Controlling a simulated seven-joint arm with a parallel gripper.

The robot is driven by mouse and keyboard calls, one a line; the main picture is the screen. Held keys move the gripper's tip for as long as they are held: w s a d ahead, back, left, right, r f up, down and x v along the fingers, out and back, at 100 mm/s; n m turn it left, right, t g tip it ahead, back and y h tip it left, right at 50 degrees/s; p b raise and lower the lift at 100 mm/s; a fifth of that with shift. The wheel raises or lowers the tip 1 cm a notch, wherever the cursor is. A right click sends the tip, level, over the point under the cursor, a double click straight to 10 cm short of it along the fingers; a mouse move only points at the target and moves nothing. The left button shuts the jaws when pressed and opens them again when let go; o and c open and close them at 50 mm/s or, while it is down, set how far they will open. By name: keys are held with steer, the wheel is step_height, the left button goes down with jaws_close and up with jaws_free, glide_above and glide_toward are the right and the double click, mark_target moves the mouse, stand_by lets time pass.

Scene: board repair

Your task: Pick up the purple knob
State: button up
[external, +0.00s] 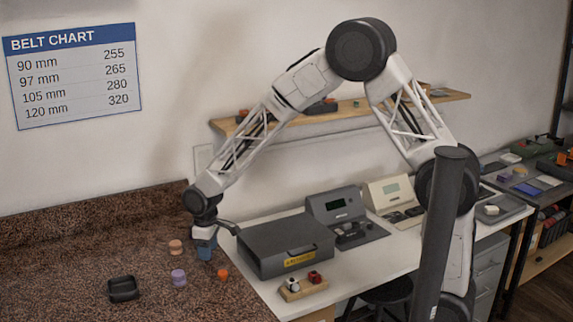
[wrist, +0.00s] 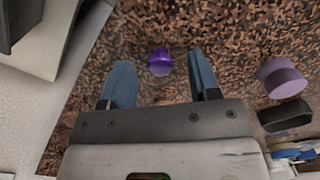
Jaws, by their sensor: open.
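A small deep purple knob (wrist: 160,62) with a domed top sits on the speckled brown counter in the wrist view. My gripper (wrist: 158,60) is open, and its two blue fingers appear on either side of the knob with a gap to each. I cannot tell how far above the knob the fingertips are. In the external view my gripper (external: 204,251) points down over the counter near its right edge, and I cannot make out the purple knob there. A paler lavender knob (wrist: 281,78) stands to the right in the wrist view; it also shows in the external view (external: 179,277).
A peach knob (external: 176,246), an orange knob (external: 223,274) and a black tray (external: 123,289) stand on the counter (external: 60,270). A dark grey box (external: 285,246) is close to my gripper's right. The counter's left part is clear.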

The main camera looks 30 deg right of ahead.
steer(key=shift+f, duration=0.4)
steer(key=c, duration=1)
